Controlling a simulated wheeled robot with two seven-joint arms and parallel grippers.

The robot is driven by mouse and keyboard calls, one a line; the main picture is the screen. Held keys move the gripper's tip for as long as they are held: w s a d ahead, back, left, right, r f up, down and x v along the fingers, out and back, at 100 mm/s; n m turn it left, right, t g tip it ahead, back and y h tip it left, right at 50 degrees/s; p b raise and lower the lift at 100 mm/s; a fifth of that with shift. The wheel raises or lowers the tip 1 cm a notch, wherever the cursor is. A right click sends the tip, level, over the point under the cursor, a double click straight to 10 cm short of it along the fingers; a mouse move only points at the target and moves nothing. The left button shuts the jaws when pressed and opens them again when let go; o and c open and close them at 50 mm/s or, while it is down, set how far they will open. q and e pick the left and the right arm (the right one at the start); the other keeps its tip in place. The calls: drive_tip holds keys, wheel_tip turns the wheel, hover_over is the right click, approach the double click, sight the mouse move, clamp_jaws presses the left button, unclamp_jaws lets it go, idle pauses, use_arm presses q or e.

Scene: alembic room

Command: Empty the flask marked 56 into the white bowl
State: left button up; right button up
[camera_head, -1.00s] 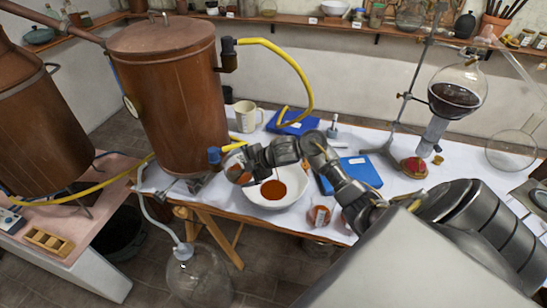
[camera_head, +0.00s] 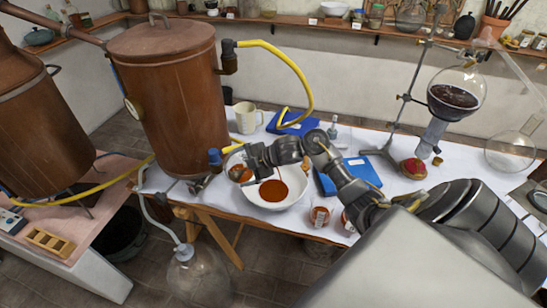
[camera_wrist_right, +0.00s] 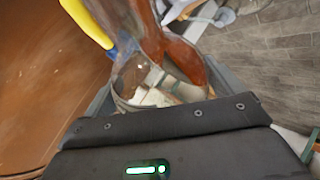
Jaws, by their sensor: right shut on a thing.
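The white bowl (camera_head: 300,196) stands on the white-covered table and holds a pool of orange-red liquid (camera_head: 273,191). My right gripper (camera_head: 246,162) is above the bowl's left rim, shut on a glass flask (camera_head: 237,174) with orange-red liquid in it. In the right wrist view the flask (camera_wrist_right: 165,50) looks tilted, with red-brown liquid running along its glass. The number on it cannot be read. The arm partly hides the flask and the bowl's back rim. My left gripper is not in view.
A copper still (camera_head: 170,100) stands close on the left. A cream mug (camera_head: 246,117) and blue books (camera_head: 292,123) are behind the bowl. Small jars (camera_head: 319,216) stand at its right. A clamped round flask (camera_head: 455,95) is at the right. A large glass vessel (camera_head: 198,275) is on the floor.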

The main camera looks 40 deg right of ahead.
drive_tip(key=shift+r, duration=0.2)
idle(0.5)
drive_tip(key=shift+d+r+m+y+p, duration=0.3)
drive_tip(key=shift+r+y, duration=0.1)
drive_tip(key=shift+y, duration=0.1)
drive_tip(key=shift+r, duration=0.1)
drive_tip(key=shift+d+r+m+t+y, duration=0.3)
drive_tip(key=shift+r+y, duration=0.15)
drive_tip(key=shift+y, duration=0.05)
idle(0.6)
drive_tip(key=shift+a+f+n+h, duration=0.25)
drive_tip(key=shift+a+f+h, duration=0.1)
drive_tip(key=shift+f+h, duration=0.15)
drive_tip(key=shift+a+f+n+h, duration=0.3)
drive_tip(key=shift+f+h, duration=0.1)
drive_tip(key=shift+f, duration=0.15)
drive_tip(key=shift+a+f+n+g+h+b, duration=0.15)
drive_tip(key=shift+f+n+g+h+b, duration=0.1)
drive_tip(key=shift+f+h, duration=0.35)
drive_tip(key=shift+a+f+n+g+h+b, duration=0.15)
drive_tip(key=shift+f+n+g+h+b, duration=0.2)
drive_tip(key=shift+f, duration=0.3)
